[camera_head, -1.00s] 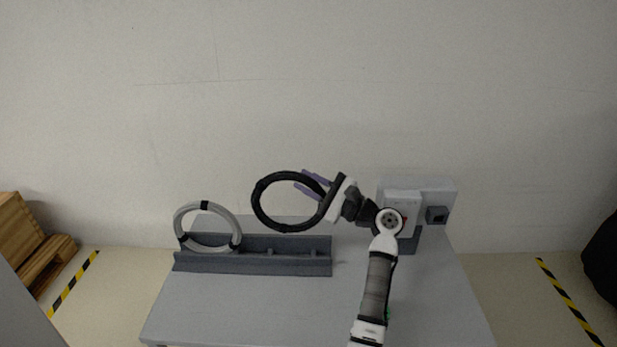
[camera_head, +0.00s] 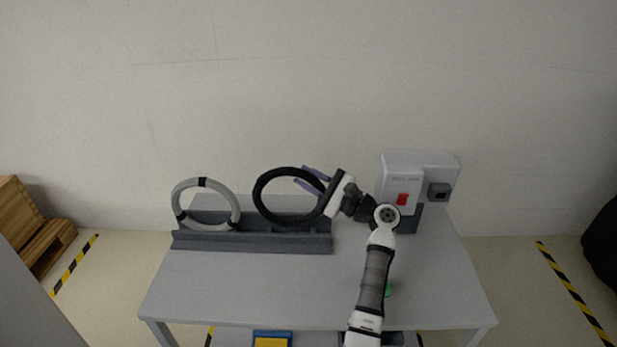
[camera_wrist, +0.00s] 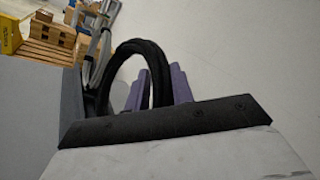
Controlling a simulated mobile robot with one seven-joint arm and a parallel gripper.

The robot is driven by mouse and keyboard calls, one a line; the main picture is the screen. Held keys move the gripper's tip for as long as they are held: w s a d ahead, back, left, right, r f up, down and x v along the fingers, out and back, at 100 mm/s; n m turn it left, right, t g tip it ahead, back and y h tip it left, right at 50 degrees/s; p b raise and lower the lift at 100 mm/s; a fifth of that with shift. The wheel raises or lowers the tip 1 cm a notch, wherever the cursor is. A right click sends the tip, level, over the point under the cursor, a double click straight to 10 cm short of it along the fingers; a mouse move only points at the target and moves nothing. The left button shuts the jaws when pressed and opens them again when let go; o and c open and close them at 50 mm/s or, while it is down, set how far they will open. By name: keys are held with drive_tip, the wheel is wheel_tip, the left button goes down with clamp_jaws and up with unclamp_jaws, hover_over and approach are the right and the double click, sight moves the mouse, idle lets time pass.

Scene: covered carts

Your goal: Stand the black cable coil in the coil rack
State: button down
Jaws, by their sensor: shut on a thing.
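The black cable coil (camera_head: 259,200) is an upright ring in the head view, over the right half of the dark grey coil rack (camera_head: 250,244). Its lower edge overlaps the rack's back wall; I cannot tell whether it touches the rack floor. My gripper (camera_head: 309,179) is shut on the coil's upper right side, with purple fingers around the tube. In the wrist view the black coil (camera_wrist: 150,48) arches up between the purple fingers (camera_wrist: 160,88). Its lower part is hidden there by the gripper body.
A grey coil (camera_head: 178,207) with black bands stands in the rack's left end; it also shows in the wrist view (camera_wrist: 104,48). A grey box with a red switch (camera_head: 403,199) stands at the table's back right. The table's front left (camera_head: 230,290) is clear.

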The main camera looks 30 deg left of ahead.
drive_tip(key=shift+f+b, duration=0.7)
drive_tip(key=shift+f, duration=0.85)
drive_tip(key=c, duration=1.1)
unclamp_jaws()
drive_tip(key=shift+f, duration=0.1)
drive_tip(key=shift+d, duration=0.1)
drive_tip(key=v, duration=1.3)
drive_tip(key=shift+d, duration=0.35)
